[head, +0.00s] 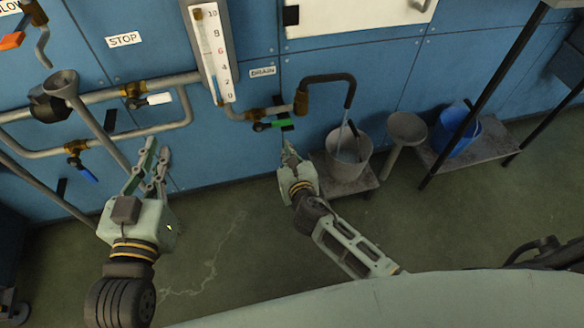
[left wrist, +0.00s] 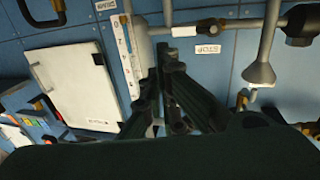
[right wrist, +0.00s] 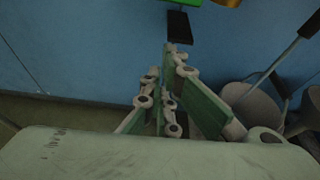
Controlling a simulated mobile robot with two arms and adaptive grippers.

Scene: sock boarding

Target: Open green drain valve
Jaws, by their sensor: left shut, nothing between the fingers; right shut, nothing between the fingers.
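The green drain valve handle (head: 275,124) sits on a brass valve body (head: 256,114), below the DRAIN label (head: 263,71). The handle lies roughly along the pipe. In the right wrist view its green edge (right wrist: 184,2) just shows at the top. My right gripper (head: 287,146) is shut and empty, just below the handle and apart from it. Its closed fingers (right wrist: 168,60) point up toward the wall in the right wrist view. My left gripper (head: 157,148) is shut and empty, in front of the wall near the lower left pipe.
A grey bucket (head: 347,158) stands on a low platform under the bent outlet pipe (head: 327,79). A funnel (head: 406,128) and a blue bucket (head: 455,131) are to its right. A white-handled valve (head: 158,99) and a blue-handled valve (head: 86,171) are at left. The floor below is clear.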

